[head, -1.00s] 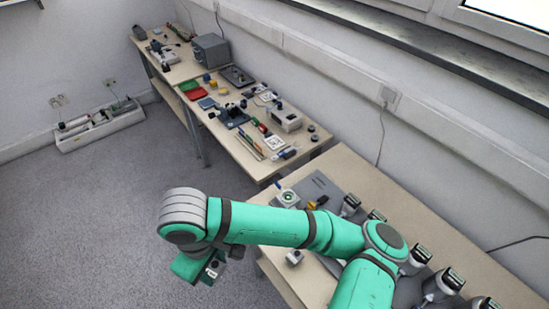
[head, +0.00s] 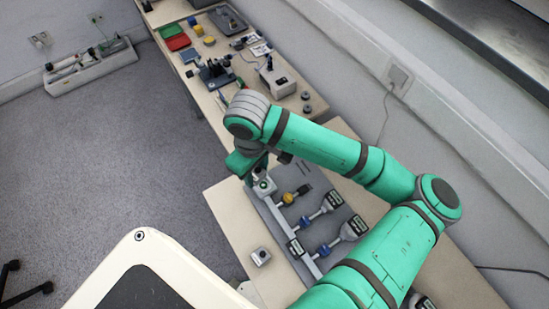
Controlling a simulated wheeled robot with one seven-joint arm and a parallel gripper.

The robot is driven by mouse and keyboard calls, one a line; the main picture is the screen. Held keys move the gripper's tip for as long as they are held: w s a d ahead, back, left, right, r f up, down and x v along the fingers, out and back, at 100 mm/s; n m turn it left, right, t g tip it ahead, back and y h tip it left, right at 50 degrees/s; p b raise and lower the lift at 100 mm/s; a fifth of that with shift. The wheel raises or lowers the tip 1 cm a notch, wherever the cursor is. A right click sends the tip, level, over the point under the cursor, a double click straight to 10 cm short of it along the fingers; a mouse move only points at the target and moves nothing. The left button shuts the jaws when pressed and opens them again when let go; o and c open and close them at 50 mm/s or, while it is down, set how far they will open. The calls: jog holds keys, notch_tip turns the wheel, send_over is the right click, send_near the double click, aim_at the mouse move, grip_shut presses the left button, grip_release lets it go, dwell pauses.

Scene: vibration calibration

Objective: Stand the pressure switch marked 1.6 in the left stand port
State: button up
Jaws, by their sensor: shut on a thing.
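My gripper (head: 259,174) points down at the near-left end of the grey board, beneath the grey wrist of my green arm. It is shut on a small grey part, mostly hidden by the wrist; I cannot read any mark on it. Just below it is a pale square block (head: 265,188) with a green top; I cannot tell whether the held part touches it.
The grey board (head: 322,180) lies on a wooden bench (head: 232,222). A small metal block (head: 261,257) sits on the bench left of the board. A farther table (head: 318,103) holds a white box (head: 279,77) and trays.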

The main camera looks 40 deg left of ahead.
jog(key=shift+n, duration=0.3)
jog(key=shift+w+a+f, duration=0.1)
jog(key=shift+w+f, duration=0.4)
jog(key=shift+f, duration=1)
jog(key=shift+w+f, duration=0.45)
jog(key=shift+f, duration=1)
jog(key=shift+w+a+f, duration=0.1)
jog(key=shift+w+f, duration=0.4)
jog(key=shift+f, duration=1)
jog(key=shift+f, duration=0.3)
jog(key=o, duration=1.3)
jog(key=shift+c, duration=0.2)
notch_tip(320, 180, up, 11)
jog(key=shift+f, duration=0.1)
